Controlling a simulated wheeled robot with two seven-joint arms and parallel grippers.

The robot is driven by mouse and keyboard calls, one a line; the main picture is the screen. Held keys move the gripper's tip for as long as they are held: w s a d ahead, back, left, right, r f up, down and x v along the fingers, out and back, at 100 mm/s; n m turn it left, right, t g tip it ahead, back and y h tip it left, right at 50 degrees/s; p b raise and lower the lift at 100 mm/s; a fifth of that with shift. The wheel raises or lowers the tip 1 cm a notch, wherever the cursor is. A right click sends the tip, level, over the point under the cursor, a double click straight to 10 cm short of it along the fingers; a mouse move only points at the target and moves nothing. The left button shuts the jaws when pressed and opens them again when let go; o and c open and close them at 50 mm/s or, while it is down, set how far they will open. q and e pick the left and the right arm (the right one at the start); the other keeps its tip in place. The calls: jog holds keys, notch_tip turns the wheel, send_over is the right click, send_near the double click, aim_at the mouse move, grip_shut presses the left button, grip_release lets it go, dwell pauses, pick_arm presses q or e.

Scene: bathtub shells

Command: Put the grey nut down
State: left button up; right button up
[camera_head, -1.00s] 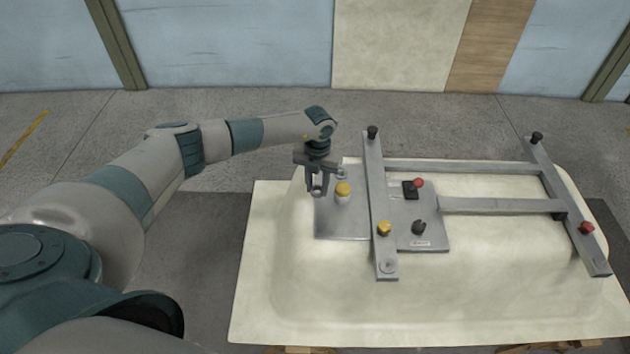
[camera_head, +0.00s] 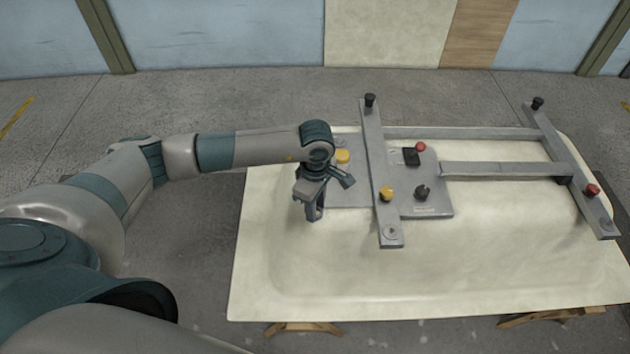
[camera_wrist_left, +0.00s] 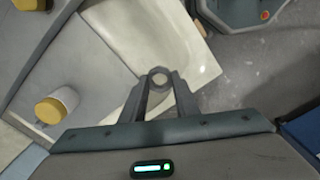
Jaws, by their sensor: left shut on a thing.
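The grey nut (camera_wrist_left: 159,77) is a small ring between the fingertips of my left gripper (camera_wrist_left: 160,82) in the left wrist view. In the head view my left gripper (camera_head: 314,212) points down by the left edge of the grey metal plate (camera_head: 350,208), on the side toward me. It is shut on the nut; I cannot make the nut out clearly in the head view. The cream bathtub shell (camera_head: 290,275) lies below, and its edge shows beyond the nut in the wrist view. My right gripper is not in view.
A white cylinder with a yellow cap (camera_head: 342,157) stands on the plate, partly behind my wrist. A yellow knob (camera_head: 386,194), a black knob (camera_head: 422,193) and a red knob (camera_head: 420,147) stand farther right. Metal bars (camera_head: 380,170) cross the shell. The shell's front is bare.

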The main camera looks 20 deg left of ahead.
pick_arm(q)
jog(key=s+d+m+b, duration=0.2)
jog(key=s+m+b, duration=0.3)
jog(key=s+m, duration=0.6)
jog(key=shift+s+r+m, duration=0.2)
jog(key=shift+r+m, duration=0.15)
jog(key=shift+m, duration=2.75)
